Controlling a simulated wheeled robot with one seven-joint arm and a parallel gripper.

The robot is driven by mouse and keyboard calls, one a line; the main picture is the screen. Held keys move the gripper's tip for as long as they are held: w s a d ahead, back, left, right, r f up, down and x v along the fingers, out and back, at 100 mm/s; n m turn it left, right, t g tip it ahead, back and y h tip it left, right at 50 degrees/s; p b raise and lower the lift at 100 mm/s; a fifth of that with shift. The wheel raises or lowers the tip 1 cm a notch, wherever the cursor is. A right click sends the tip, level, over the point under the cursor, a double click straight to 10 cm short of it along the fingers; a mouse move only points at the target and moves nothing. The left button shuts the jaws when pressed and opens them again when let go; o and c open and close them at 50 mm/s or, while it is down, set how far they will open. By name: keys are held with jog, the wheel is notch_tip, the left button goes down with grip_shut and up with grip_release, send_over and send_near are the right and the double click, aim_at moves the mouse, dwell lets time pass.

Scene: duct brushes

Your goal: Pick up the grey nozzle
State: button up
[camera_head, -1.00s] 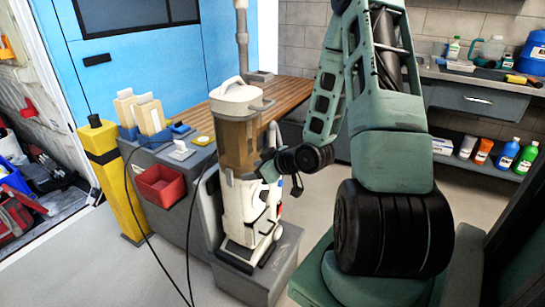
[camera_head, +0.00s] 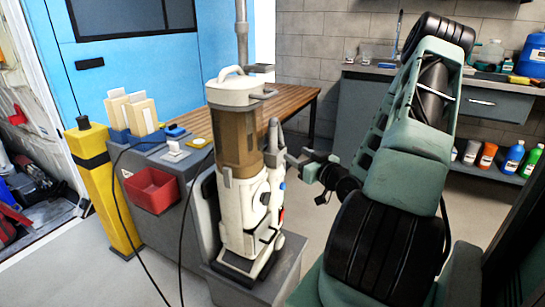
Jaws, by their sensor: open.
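A grey nozzle (camera_head: 273,137) stands upright at the right side of the white upright vacuum cleaner (camera_head: 240,190), beside its brown clear canister. Its lower part is hard to make out against the cleaner's body. My gripper (camera_head: 291,160) is just right of the nozzle, pointing left toward it, at about the height of the nozzle's lower end. The jaws are open and small in the picture. I see nothing held in them, and I cannot tell whether they touch the nozzle.
The cleaner stands on a low grey plinth (camera_head: 268,284). A grey cabinet with a red bin (camera_head: 152,189) and a yellow post (camera_head: 107,190) are to its left. A wooden bench (camera_head: 291,97) is behind. Black cables hang in front of the cabinet.

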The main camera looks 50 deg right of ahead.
aim_at(275, 140)
jog(key=x, duration=0.9)
jog(key=b+x, duration=0.1)
jog(key=x, duration=0.3)
jog(key=shift+w+a+r, duration=0.1)
jog(key=shift+w+r, duration=0.15)
jog(key=shift+w, duration=0.1)
jog(key=c, duration=1)
